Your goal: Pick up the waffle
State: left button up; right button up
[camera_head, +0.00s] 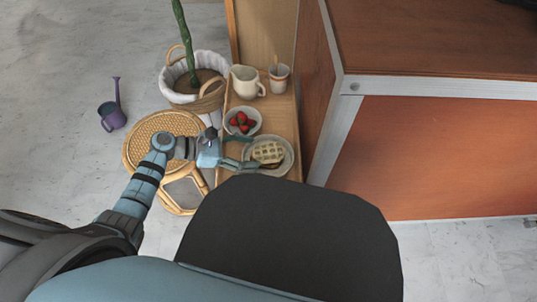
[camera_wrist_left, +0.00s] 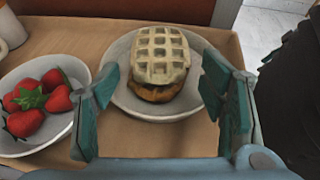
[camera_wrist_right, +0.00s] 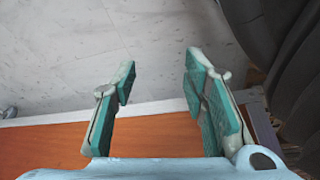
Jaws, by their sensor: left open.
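The waffle (camera_head: 268,152) is pale with a square grid and lies in a white round bowl (camera_head: 289,160) on a wooden shelf. In the left wrist view the waffle (camera_wrist_left: 160,55) rests on a browner piece (camera_wrist_left: 155,93) in the same bowl (camera_wrist_left: 128,99). My left gripper (camera_head: 246,152) is open and empty at the bowl's left side. In the left wrist view its fingers (camera_wrist_left: 160,115) stand apart, with the waffle ahead between them. My right gripper (camera_wrist_right: 160,90) is open and empty above an orange-brown panel and marble floor.
A bowl of strawberries (camera_head: 242,121) stands close beside the waffle bowl. A cream jug (camera_head: 247,82) and a cup (camera_head: 278,77) stand further back. A rattan stool (camera_head: 150,130) and a plant basket (camera_head: 195,90) are left of the shelf. The cart (camera_head: 430,150) rises on the right.

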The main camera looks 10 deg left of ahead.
aim_at(269, 153)
pick_arm(q)
jog(key=shift+x, duration=1.2)
jog(key=c, duration=0.9)
